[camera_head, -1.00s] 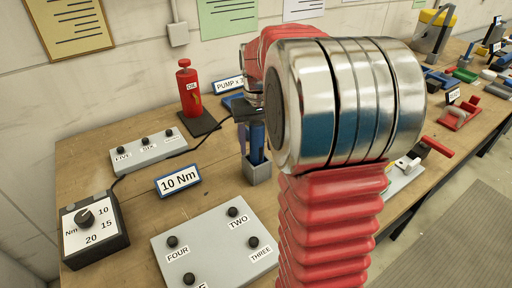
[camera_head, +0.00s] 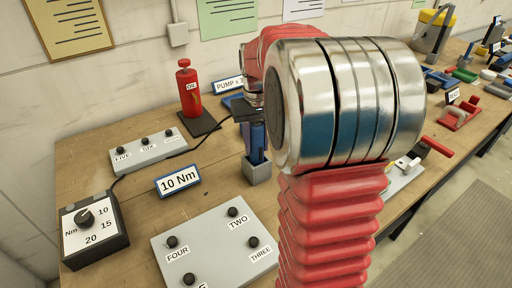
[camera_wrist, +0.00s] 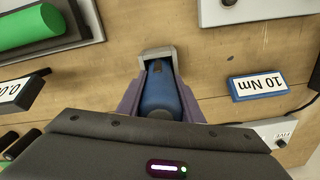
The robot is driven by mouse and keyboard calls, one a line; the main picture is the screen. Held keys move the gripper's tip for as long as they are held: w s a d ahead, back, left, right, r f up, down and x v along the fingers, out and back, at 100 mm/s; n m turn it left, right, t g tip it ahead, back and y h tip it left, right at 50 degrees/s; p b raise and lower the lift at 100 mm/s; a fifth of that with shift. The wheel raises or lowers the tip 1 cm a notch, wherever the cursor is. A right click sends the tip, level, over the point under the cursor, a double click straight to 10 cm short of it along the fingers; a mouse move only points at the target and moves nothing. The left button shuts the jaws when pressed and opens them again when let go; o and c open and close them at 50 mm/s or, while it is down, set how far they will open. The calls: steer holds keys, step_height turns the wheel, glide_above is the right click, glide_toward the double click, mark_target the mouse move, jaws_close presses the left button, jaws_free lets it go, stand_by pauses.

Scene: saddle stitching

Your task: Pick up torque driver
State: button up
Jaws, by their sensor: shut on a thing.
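The torque driver (camera_head: 257,140) is blue and stands upright in a grey square holder (camera_head: 257,173) on the wooden bench. My gripper (camera_head: 250,115) is around its upper part, partly hidden by my arm in the head view. In the wrist view the purple fingers of my gripper (camera_wrist: 160,92) lie on both sides of the blue driver (camera_wrist: 160,80), shut on it. The grey holder (camera_wrist: 157,53) surrounds the driver's far end. The driver's tip is hidden inside the holder.
A 10 Nm sign (camera_head: 178,180) stands left of the holder, with a grey button box (camera_head: 215,245) in front of it. A torque dial box (camera_head: 94,228) is at far left. A red oil bottle (camera_head: 188,90) stands behind, near the wall. Several tools lie along the right side.

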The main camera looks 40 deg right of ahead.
mark_target(257, 123)
steer(key=shift+c, duration=1)
steer(key=shift+r, duration=0.15)
step_height(257, 123, up, 10)
steer(key=shift+f, duration=0.1)
steer(key=s+r+m, duration=0.1)
steer(key=s+m, duration=0.3)
steer(key=s, duration=0.8)
steer(key=shift+d+r, duration=0.35)
steer(key=shift+d, duration=0.05)
steer(key=shift+s, duration=0.1)
